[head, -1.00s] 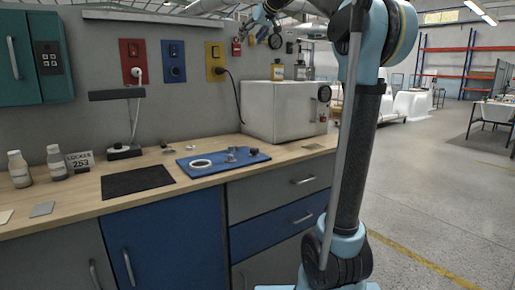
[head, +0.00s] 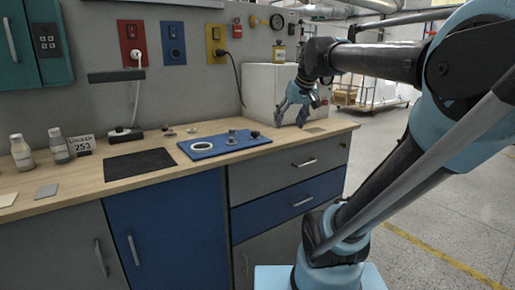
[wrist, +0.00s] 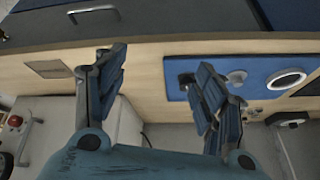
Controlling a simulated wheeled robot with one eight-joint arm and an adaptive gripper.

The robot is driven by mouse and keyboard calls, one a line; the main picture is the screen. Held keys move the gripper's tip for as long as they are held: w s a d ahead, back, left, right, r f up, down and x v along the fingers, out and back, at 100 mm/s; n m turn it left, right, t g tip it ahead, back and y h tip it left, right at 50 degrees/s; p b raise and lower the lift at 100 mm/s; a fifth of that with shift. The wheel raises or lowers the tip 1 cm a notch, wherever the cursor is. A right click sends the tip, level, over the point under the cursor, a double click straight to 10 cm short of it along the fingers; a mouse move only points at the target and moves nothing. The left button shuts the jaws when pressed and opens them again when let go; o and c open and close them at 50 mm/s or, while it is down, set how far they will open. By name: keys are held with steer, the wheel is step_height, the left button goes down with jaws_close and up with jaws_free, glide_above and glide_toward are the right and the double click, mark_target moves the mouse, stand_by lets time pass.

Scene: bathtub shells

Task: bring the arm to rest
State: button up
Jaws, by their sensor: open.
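My gripper (head: 290,121) hangs over the right part of the wooden bench, in front of the white box-like machine. Its fingers point down and are apart. In the wrist view my gripper (wrist: 160,65) shows two blue-padded fingers spread wide with nothing between them. The wooden bench top (wrist: 148,70) shows between the fingers. The blue mat (head: 212,148) lies to the left of the gripper in the head view and holds a white ring (head: 202,146) and small dark and metal parts. I cannot tell how high the fingertips are above the bench.
The white machine (head: 260,88) stands behind the gripper, partly hidden by it. A grey plate (wrist: 47,68) lies on the bench. Open floor (head: 440,210) is at the right.

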steer(key=s+d+f+m+g+h, duration=0.1)
steer(key=s+d+f, duration=0.2)
steer(key=s+f, duration=0.6)
steer(key=s+d+f+m+g+h, duration=0.1)
steer(key=s+d+f, duration=0.3)
steer(key=s+f, duration=0.6)
step_height(320, 180, down, 7)
steer(key=shift+d+r+m+g+h, duration=0.1)
steer(key=shift+d+m+g+h, duration=0.2)
steer(key=shift+m+g, duration=0.2)
steer(key=shift+s, duration=0.1)
steer(key=shift+w+f, duration=0.25)
steer(key=shift+w, duration=0.25)
stand_by(0.9)
